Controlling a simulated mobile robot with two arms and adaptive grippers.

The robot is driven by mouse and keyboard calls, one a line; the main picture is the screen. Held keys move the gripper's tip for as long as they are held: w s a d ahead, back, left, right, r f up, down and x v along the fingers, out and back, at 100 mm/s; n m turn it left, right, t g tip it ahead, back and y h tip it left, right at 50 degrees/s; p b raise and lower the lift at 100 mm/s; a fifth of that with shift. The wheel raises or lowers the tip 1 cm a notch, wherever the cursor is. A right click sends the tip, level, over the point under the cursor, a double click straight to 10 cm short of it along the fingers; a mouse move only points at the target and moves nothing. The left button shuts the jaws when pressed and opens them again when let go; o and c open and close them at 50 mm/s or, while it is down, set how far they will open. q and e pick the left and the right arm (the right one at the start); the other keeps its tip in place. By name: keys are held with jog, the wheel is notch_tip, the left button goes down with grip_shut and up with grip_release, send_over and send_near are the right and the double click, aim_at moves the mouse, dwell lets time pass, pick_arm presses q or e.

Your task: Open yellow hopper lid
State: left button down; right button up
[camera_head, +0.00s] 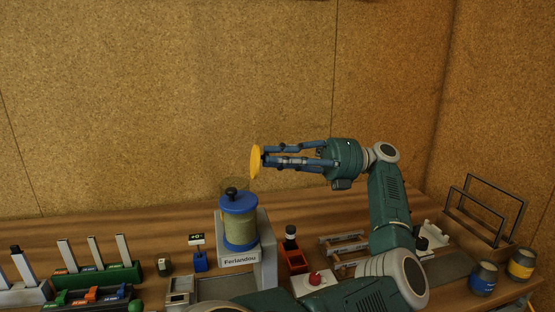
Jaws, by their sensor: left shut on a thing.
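A round yellow lid (255,161) stands on edge, seen almost side-on, at the fingertips of my left gripper (266,158). The gripper is shut on it and points left, holding it in the air. Below it is a hopper (239,229) with a clear body of beige content. It has a blue top with a black knob (232,193) and stands on a grey base labelled "Ferlandou". The lid is apart from the hopper, above and slightly right of it. The face of the lid turned to the gripper is mostly hidden. My right gripper is not in view.
Right of the hopper are a small red-brown box (294,261) and a red button (315,278). Wire frames (484,205) and a blue and a yellow can (521,264) stand at the right. Green-based racks (124,272) stand at the left. A cork wall (150,100) closes the back.

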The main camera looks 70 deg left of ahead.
pick_arm(q)
jog(key=c, duration=1.7)
grip_release()
jog(key=shift+s+r, duration=0.1)
jog(key=shift+o, duration=0.2)
jog(key=shift+s, duration=0.1)
notch_tip(320, 180, up, 10)
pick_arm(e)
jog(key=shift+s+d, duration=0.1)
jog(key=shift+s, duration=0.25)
